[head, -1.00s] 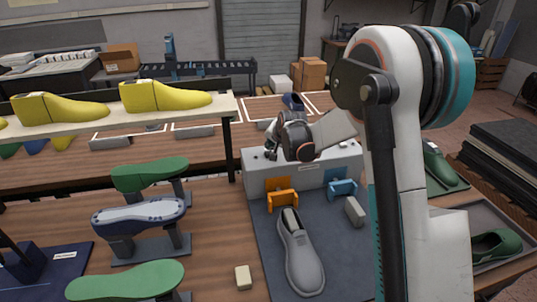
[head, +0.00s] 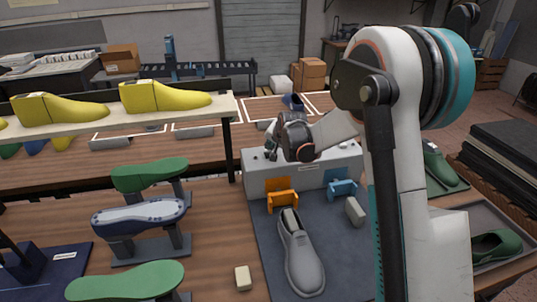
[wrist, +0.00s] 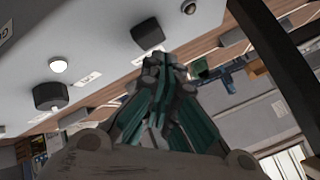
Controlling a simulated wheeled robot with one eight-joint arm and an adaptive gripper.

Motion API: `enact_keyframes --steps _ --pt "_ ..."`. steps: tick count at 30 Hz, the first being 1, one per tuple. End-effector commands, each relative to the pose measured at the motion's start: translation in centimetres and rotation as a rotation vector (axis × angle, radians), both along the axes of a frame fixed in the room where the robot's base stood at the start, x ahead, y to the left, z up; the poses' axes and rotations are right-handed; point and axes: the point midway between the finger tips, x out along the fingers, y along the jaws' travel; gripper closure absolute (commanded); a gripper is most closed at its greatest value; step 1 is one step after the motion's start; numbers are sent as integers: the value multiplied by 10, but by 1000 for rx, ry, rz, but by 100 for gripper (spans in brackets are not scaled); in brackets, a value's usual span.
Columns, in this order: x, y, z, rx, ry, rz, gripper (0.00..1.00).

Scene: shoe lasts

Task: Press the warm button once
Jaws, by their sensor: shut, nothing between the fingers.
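A light grey control box (head: 300,178) stands at the back of the dark mat in the head view. My gripper (head: 270,147) is above its top at the left end, partly hidden behind my wrist. In the wrist view its closed fingertips (wrist: 168,62) are over the box top, with nothing between them. Small labels are unreadable, so I cannot tell which is the warm button. Contact with any of them is not clear.
An orange bracket (head: 282,200) and a blue bracket (head: 342,189) are at the box front. Yellow lasts (head: 165,96) stand on a shelf (head: 80,124) at left.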

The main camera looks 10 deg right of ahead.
Motion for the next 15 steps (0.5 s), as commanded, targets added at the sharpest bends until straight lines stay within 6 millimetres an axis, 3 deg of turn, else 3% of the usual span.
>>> enact_keyframes --steps 15 --pt "0 0 -8 0 0 0 100"
